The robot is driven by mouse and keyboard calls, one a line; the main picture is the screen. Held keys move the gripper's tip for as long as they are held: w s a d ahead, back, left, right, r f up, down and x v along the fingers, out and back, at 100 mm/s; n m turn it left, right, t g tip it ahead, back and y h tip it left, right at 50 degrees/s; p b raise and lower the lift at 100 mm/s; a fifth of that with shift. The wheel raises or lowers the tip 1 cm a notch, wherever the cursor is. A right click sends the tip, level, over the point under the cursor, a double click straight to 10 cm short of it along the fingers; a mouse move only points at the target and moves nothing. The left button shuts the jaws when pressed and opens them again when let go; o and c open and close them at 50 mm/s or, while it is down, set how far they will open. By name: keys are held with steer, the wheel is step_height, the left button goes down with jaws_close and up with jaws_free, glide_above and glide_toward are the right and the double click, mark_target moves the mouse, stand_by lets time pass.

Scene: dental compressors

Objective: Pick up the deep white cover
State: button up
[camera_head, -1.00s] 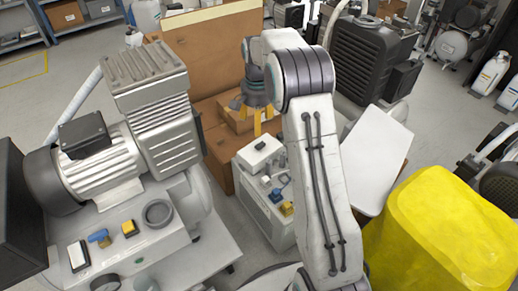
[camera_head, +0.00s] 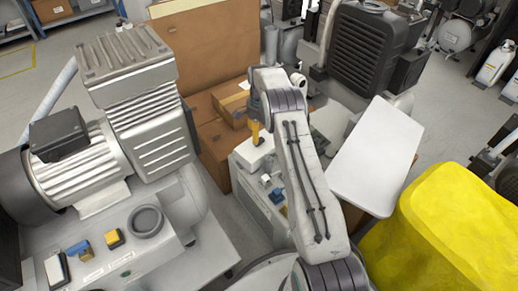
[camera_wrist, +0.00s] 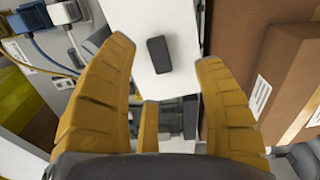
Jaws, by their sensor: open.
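The deep white cover (camera_head: 250,156) appears to be the white box on top of a light grey cabinet in the middle of the head view. In the wrist view the white cover (camera_wrist: 180,25) shows a dark knob (camera_wrist: 158,54) on its face. My gripper (camera_head: 255,140) is at the cover in the head view, and my arm hides part of it. In the wrist view my gripper's yellow fingers (camera_wrist: 165,75) are spread wide with the knob between them, and they hold nothing. I cannot tell whether they touch the cover.
Coloured connectors (camera_head: 277,194) sit on the cabinet beside the cover. Cardboard boxes (camera_head: 233,107) stand behind it. A large compressor (camera_head: 90,160) fills the left. A white tabletop (camera_head: 377,155) and a yellow covered object (camera_head: 440,235) stand on the right.

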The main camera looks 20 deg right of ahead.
mark_target(260, 141)
steer(key=shift+s+f+b, duration=0.15)
steer(key=shift+f+b, duration=0.5)
steer(key=shift+f, duration=0.65)
steer(key=shift+s+f+b, duration=0.15)
steer(key=shift+f+b, duration=0.5)
steer(key=shift+f, duration=0.6)
steer(key=shift+c, duration=0.2)
jaws_close()
